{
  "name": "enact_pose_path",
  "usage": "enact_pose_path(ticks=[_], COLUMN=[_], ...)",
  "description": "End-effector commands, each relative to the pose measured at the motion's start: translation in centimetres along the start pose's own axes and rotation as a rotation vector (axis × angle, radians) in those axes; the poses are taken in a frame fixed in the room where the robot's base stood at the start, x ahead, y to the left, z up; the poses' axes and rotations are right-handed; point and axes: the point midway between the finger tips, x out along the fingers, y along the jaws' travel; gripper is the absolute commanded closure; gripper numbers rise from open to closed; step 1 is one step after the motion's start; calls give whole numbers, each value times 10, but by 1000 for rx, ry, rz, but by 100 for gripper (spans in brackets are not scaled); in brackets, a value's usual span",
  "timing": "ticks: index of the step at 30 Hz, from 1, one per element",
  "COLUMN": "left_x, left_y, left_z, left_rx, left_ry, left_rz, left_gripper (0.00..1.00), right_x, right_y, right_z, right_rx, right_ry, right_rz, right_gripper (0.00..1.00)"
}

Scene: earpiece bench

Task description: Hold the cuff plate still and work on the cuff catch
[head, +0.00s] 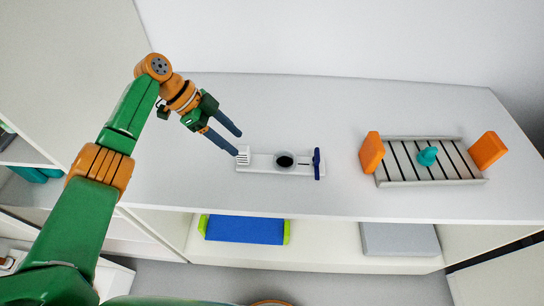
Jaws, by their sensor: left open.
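The cuff plate (260,163) is a white flat strip lying on the bench top near its front edge. A dark round opening or pad (285,161) sits on its middle. A dark blue upright bar (317,164), which may be the cuff catch, stands at its right end. A white ribbed block (243,157) is at its left end. My left gripper (238,143) is open, its two blue-grey fingers pointing down and right, just above and behind the ribbed block. I cannot tell whether a fingertip touches it. My right gripper is not in view.
On the right of the bench stands a slatted tray (396,184) with orange end blocks (371,152) and a teal knob-like piece (427,156) on it. A blue box (245,229) and a grey box (400,240) lie on the shelf below. The bench between plate and tray is clear.

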Motion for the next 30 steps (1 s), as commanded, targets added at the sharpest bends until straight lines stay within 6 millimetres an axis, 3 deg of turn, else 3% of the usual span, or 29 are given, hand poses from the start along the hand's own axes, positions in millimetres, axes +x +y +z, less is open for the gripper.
enact_pose_path(ticks=[3,12,25,26,30], left_x=[22,57,63,63,63], left_y=[0,0,0,0,0], left_z=[3,2,0,0,0], left_rx=[2,0,-1,-1,-1], left_ry=[1,1,1,1,1], left_rz=[1,1,1,1,0], left_gripper=[43,43,43,48,86], right_x=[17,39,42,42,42], right_y=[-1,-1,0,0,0], right_z=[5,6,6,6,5], right_rx=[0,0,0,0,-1], right_ry=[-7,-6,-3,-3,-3], right_rz=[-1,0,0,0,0], right_gripper=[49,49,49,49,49])
